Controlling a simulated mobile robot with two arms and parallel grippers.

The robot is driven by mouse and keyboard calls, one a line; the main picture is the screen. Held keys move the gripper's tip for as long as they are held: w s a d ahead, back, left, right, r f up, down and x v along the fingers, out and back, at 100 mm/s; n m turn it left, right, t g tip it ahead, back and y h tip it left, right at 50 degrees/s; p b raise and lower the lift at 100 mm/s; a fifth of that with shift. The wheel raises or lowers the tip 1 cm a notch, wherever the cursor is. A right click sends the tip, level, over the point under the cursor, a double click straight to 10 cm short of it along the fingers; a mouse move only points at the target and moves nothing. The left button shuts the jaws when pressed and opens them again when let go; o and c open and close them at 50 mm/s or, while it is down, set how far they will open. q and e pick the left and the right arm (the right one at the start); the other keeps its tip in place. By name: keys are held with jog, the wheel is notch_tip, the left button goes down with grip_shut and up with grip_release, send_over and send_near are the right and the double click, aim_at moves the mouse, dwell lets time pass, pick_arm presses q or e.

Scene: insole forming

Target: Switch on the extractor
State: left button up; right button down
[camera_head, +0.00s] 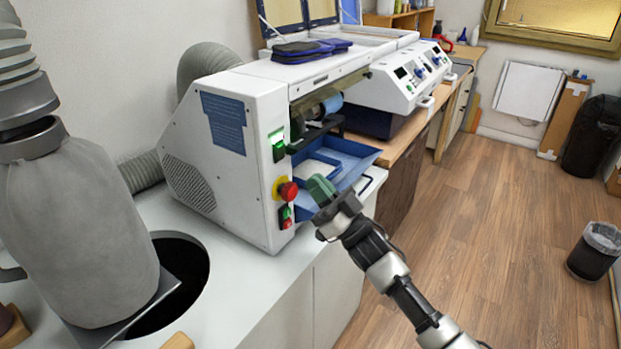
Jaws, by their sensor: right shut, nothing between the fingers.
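A white machine (230,150) stands on the counter, its control side facing right. That side carries a lit green switch (278,146), a red emergency-stop knob on a yellow base (287,191), and a small red-and-green switch (286,216) below it. I cannot tell from labels which control is the extractor's. A grey dust bag (85,235) with a ribbed hose above it stands at the left. My right gripper (320,187) is shut and empty, just right of the knob and apart from the controls. My left gripper is not in view.
A blue tray (352,150) juts from the machine behind my right gripper. A round opening (190,270) lies in the white counter (245,290) beside the bag. Another white machine (415,75) stands farther back. Wooden floor at the right is mostly clear, with a bin (592,255).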

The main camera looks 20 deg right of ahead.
pick_arm(q)
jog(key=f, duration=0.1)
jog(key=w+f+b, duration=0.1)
jog(key=b, duration=0.1)
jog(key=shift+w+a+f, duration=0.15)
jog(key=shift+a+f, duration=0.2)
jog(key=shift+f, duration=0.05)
pick_arm(e)
notch_tip(320, 180, down, 6)
jog(key=s+d, duration=0.2)
jog(key=shift+s+f, duration=0.2)
jog(key=shift+s, duration=0.15)
jog(key=shift+d, duration=0.1)
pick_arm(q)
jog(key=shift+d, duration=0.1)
